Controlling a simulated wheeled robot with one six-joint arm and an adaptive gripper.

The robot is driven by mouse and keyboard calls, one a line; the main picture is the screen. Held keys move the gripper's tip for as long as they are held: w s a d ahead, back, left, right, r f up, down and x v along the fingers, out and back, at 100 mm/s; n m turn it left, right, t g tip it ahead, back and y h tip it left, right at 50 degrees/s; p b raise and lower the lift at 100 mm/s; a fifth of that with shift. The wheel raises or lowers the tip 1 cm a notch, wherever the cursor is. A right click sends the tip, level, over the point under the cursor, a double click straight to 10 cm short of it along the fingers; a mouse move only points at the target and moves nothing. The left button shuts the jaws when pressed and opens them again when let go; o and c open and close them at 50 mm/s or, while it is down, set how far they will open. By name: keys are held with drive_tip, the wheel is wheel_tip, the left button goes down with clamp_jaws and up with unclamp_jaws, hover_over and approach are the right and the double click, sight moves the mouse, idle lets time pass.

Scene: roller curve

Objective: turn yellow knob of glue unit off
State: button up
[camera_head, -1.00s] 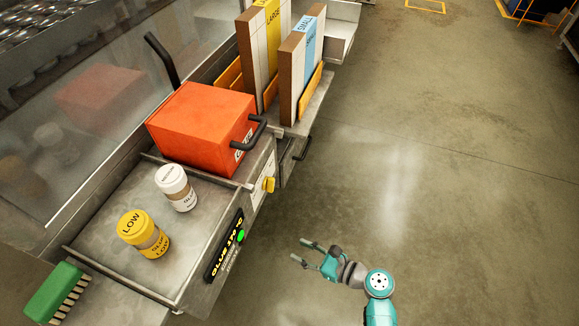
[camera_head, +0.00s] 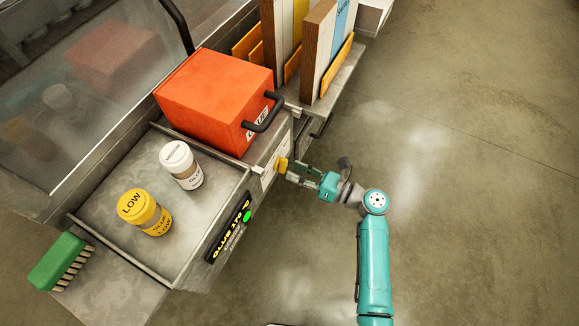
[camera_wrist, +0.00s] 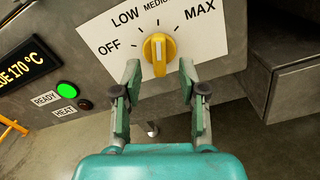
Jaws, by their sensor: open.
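The yellow knob (camera_wrist: 159,48) sits on the white dial plate (camera_wrist: 110,52) of the glue unit. The plate reads OFF, LOW, MEDIUM (partly cut off) and MAX; the knob stands upright, in line with MEDIUM. In the head view the knob (camera_head: 281,165) is on the unit's front face, below the red box. My gripper (camera_wrist: 160,74) is open, with one finger on each side just below the knob and the knob's lower end near the gap. In the head view my gripper (camera_head: 298,172) is right in front of the knob. Whether a fingertip touches it, I cannot tell.
The display (camera_wrist: 32,62) shows 170 °C; the READY lamp (camera_wrist: 67,90) is green. Glue jars (camera_head: 145,212) and a green brush (camera_head: 58,262) are left. Open floor lies right.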

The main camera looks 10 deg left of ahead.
sight(282, 165)
drive_tip(key=shift+x, duration=1.45)
clamp_jaws()
